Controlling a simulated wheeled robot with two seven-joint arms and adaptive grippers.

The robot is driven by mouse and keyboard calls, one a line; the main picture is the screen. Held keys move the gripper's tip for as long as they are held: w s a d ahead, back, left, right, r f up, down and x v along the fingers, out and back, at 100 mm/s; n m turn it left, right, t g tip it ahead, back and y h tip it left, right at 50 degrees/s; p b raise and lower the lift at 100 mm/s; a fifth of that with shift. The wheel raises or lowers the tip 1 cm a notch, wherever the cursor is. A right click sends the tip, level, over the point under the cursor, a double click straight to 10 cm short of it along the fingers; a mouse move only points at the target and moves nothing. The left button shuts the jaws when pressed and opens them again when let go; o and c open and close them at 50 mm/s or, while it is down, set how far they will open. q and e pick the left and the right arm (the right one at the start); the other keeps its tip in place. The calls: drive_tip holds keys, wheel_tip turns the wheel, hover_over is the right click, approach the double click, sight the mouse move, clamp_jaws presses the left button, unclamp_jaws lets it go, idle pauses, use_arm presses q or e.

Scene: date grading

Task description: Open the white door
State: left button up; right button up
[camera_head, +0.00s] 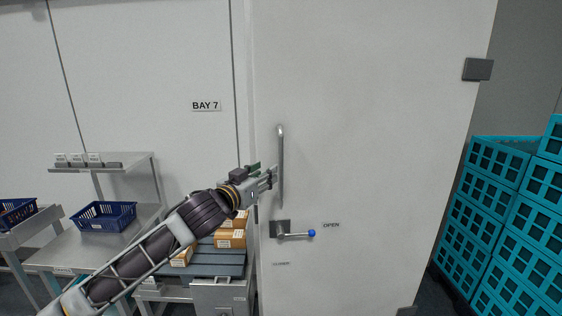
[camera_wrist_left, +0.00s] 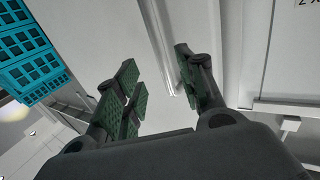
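The white door (camera_head: 370,130) fills the middle of the head view, with a hinge block (camera_head: 478,69) at its upper right. A vertical grey bar handle (camera_head: 281,150) is near its left edge. My left gripper (camera_head: 270,179) is at the lower part of the bar. In the left wrist view the open fingers (camera_wrist_left: 160,78) stand either side of the bar (camera_wrist_left: 160,45); contact is not clear. Whether the door is ajar I cannot tell. My right gripper is not in view.
Stacked teal crates (camera_head: 495,195) stand to the right of the door. At left are a metal bench (camera_head: 110,243) with a blue basket (camera_head: 103,215) and a blue-grey pallet (camera_head: 218,262) with cardboard boxes, close under my left arm.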

sight(280, 163)
use_arm(q)
drive_tip(key=shift+p+x, duration=1.05)
drive_tip(key=shift+x, duration=4.35)
drive_tip(key=shift+r, duration=0.1)
drive_tip(key=shift+c, duration=0.9)
clamp_jaws()
